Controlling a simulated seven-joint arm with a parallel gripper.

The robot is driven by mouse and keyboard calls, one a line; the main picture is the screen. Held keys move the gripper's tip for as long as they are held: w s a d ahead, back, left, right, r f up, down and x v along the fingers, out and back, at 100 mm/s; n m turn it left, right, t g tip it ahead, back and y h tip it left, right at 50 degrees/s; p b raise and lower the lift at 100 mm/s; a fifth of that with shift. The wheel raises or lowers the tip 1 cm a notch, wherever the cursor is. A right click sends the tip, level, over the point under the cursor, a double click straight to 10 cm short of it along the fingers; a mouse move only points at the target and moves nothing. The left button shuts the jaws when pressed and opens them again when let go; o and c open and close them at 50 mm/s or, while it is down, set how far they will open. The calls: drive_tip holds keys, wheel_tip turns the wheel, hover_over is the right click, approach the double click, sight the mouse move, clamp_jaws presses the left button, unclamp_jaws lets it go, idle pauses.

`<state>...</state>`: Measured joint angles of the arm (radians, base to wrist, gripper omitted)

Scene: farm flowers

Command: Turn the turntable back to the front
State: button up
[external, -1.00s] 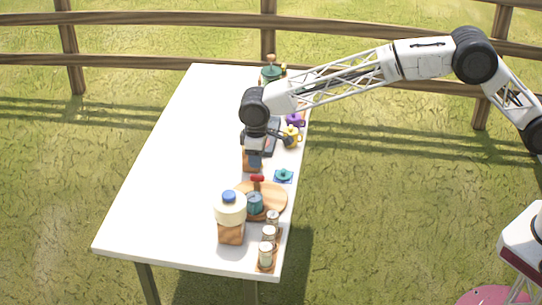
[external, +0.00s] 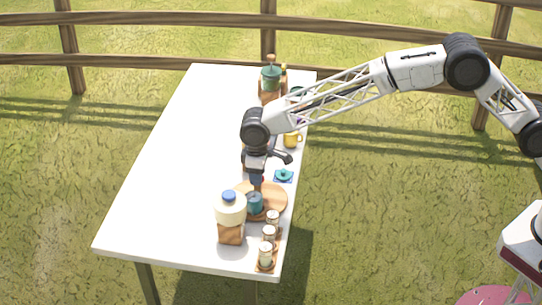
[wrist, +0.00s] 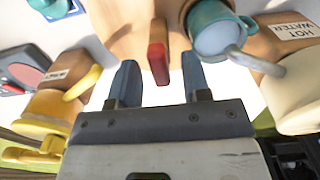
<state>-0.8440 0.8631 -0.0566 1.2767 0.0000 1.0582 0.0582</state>
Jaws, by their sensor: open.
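The turntable (external: 276,195) is a round wooden disc near the table's right edge. It also fills the top middle of the wrist view (wrist: 125,22). A teal mug (external: 254,204) stands on it and shows in the wrist view (wrist: 205,22). A red handle (wrist: 158,55) sticks out from the turntable's rim; my gripper mostly hides it in the external view. My gripper (external: 256,184) points down at the rim. Its two fingers (wrist: 159,76) are open, one on each side of the red handle, with visible gaps.
A cream dispenser with a blue cap (external: 229,208) stands on a wooden block left of the turntable. A rack of small jars (external: 268,240) is in front. The table's left is clear.

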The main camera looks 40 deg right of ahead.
clamp_jaws()
drive_tip(key=shift+n, duration=9)
